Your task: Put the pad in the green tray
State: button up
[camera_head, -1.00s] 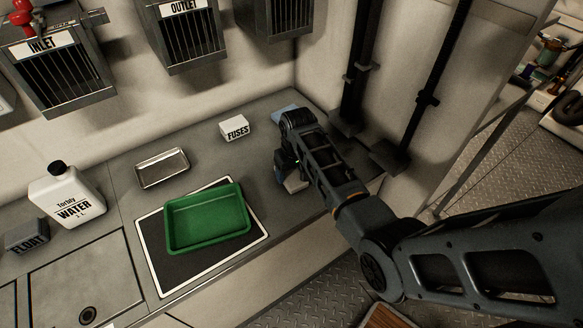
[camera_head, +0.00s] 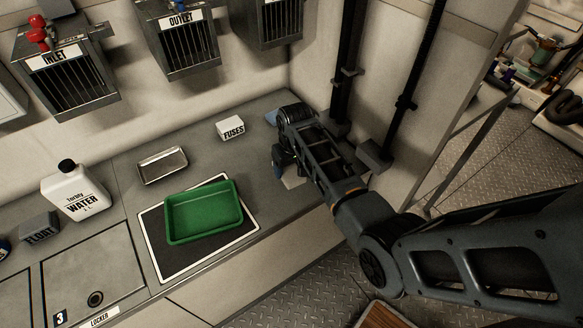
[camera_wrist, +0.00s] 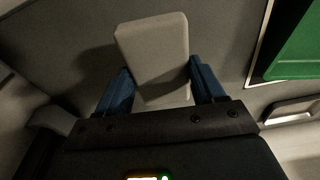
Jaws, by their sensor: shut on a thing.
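The pad is a pale grey, rounded block (camera_wrist: 155,45) between the blue fingers of my gripper (camera_wrist: 160,80) in the wrist view. My gripper is shut on it. In the head view my gripper (camera_head: 283,168) is low over the right end of the counter, and a pale bit of the pad (camera_head: 293,182) shows beside it; I cannot tell if it touches the counter. The empty green tray (camera_head: 203,212) lies left of my gripper on a dark, white-edged mat. Its edge also shows at the right of the wrist view (camera_wrist: 298,50).
A white FUSES box (camera_head: 231,128) and a small metal tray (camera_head: 162,166) stand behind the green tray. A water jug (camera_head: 75,192) is at the left. A blue item (camera_head: 271,117) is partly hidden behind my arm. Dark vertical pipes stand at the right.

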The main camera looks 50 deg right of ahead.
aim_at(205, 216)
jog(key=i+j, duration=0.2)
jog(key=j, duration=0.2)
jog(key=i+j, duration=0.2)
jog(key=j, duration=0.2)
jog(key=i+j, duration=0.2)
jog(key=j, duration=0.2)
